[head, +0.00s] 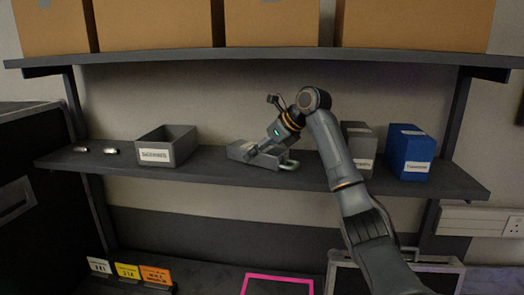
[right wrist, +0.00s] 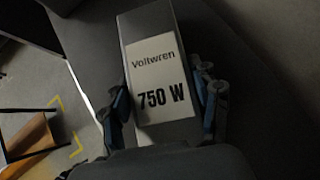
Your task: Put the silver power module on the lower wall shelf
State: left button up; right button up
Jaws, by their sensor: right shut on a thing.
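The silver power module (head: 240,151) is at the middle of the lower wall shelf (head: 220,172), lying flat on or just above its surface; I cannot tell whether it touches. In the right wrist view the module (right wrist: 150,60) has a white label reading "Voltwren 750 W". My right gripper (head: 262,148) comes in from the right and is shut on the module. In the right wrist view its fingers (right wrist: 160,105) press on both long sides of the module. A pale green curved piece shows at the module's right end. My left gripper is not in view.
A labelled grey bin (head: 167,148) and two small silver items (head: 112,151) stand to the left on the shelf. A grey box (head: 360,140) and a blue box (head: 410,153) stand to the right. The upper shelf (head: 260,57) with cartons hangs above. Coloured cards (head: 128,271) stand below.

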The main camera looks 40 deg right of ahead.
aim_at(272, 150)
jog(key=o, duration=1.4)
jog(key=shift+w+d+f, duration=0.1)
jog(key=shift+w, duration=0.1)
jog(key=shift+c, duration=0.2)
jog(key=o, duration=0.3)
jog(key=shift+w, duration=0.2)
jog(key=shift+o, duration=0.4)
jog(key=shift+w+a, duration=0.15)
jog(key=shift+a, duration=0.25)
jog(key=shift+s+a+r, duration=0.2)
jog(key=shift+s+d+r, duration=0.1)
jog(key=shift+s+d, duration=0.15)
jog(key=shift+d, duration=0.05)
jog(key=b+v, duration=0.2)
jog(key=v, duration=0.4)
jog(key=shift+b, duration=0.4)
jog(key=shift+s+d+r, duration=0.1)
jog(key=shift+s+r, duration=0.25)
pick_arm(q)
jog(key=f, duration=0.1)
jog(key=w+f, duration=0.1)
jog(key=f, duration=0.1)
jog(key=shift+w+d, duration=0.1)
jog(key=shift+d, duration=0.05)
pick_arm(e)
jog(key=shift+w, duration=0.1)
